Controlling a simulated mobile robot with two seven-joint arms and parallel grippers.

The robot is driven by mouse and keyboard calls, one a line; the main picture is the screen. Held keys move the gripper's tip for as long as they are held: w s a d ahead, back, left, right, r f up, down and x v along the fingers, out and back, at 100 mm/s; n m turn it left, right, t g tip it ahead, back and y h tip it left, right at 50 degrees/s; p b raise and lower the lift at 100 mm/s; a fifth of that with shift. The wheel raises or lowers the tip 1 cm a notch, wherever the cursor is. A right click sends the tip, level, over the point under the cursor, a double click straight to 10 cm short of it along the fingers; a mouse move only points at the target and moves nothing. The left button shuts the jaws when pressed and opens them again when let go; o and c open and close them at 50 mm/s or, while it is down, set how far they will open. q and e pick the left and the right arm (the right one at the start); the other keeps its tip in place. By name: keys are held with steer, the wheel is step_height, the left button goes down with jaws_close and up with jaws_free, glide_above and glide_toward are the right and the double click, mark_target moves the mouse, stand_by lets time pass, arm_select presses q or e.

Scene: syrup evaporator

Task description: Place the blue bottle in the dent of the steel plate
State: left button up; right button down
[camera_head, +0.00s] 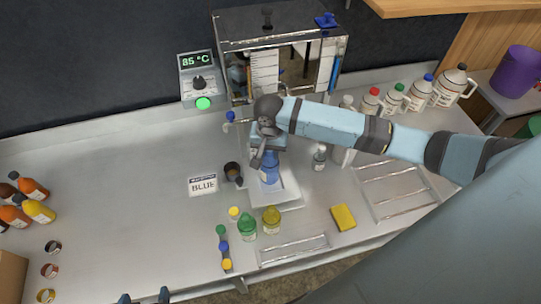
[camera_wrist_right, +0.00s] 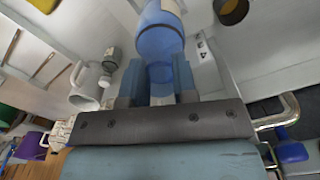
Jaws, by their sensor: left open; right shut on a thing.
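The blue bottle (camera_head: 269,174) stands roughly upright over the pale steel plate (camera_head: 288,188) in the middle of the counter. My right gripper (camera_head: 266,152) comes from above and is shut on the bottle. In the right wrist view the blue bottle (camera_wrist_right: 158,42) sits between the two fingers of the gripper (camera_wrist_right: 158,80). The dent is hidden, and I cannot tell whether the bottle's base touches the plate. My left gripper (camera_head: 145,298) is open and empty at the bottom edge of the head view; only its fingertips show.
A BLUE sign (camera_head: 203,185) and a dark cup (camera_head: 232,172) are left of the plate. A green bottle (camera_head: 247,227) and a yellow bottle (camera_head: 271,220) stand in front. The evaporator (camera_head: 290,60) is behind. A yellow sponge (camera_head: 343,217) lies right. The left counter is mostly clear.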

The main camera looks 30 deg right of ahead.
steer(key=shift+s+f, duration=0.15)
steer(key=shift+f, duration=1.25)
steer(key=c, duration=0.9)
jaws_free()
steer(key=shift+f, duration=0.1)
step_height(320, 180, up, 12)
steer(key=shift+r, duration=0.15)
